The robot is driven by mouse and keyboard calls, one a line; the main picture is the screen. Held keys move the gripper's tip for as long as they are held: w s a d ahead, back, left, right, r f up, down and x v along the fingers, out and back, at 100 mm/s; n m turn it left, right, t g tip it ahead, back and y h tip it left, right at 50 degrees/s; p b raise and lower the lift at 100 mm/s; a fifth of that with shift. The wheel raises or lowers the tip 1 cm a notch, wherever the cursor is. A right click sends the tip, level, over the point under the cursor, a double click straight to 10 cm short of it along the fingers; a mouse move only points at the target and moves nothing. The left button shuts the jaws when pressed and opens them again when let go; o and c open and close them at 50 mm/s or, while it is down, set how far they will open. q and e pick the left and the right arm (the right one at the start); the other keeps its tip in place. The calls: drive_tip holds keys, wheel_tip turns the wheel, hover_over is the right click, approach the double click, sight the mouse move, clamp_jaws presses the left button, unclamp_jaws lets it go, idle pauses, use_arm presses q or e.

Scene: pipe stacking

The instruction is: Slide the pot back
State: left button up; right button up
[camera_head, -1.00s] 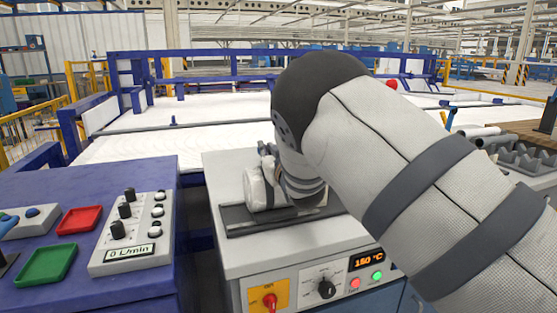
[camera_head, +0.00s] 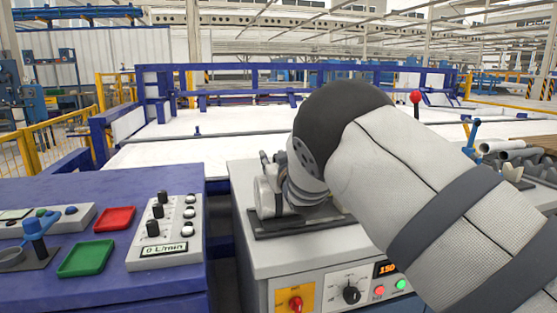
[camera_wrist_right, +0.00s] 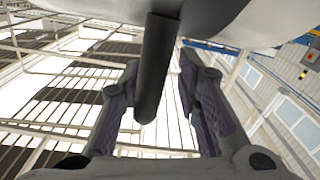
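The pot (camera_head: 265,197), a pale cylinder, sits on the dark rail plate (camera_head: 290,226) on top of the grey heater cabinet. My right arm comes in from the right and hides much of it. My right gripper (camera_head: 272,163) is at the pot's upper side; its fingers are partly hidden there. In the right wrist view the gripper (camera_wrist_right: 160,75) has its two fingers apart, with a dark bar (camera_wrist_right: 156,70) showing between them. I see no clear finger contact with the bar. A pale curved surface fills that view's top right. My left gripper is not in view.
A blue bench (camera_head: 60,188) at left carries a red tray (camera_head: 115,219), a green tray (camera_head: 86,258) and a flow panel (camera_head: 167,232). The cabinet front has knobs and a display (camera_head: 386,269). Pipes (camera_head: 505,150) lie at right. A white bed (camera_head: 240,130) stretches behind.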

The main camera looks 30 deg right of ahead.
drive_tip(key=shift+s+d, duration=0.15)
drive_tip(key=v, duration=1.1)
drive_tip(key=shift+s+a, duration=0.25)
drive_tip(key=shift+s, duration=0.1)
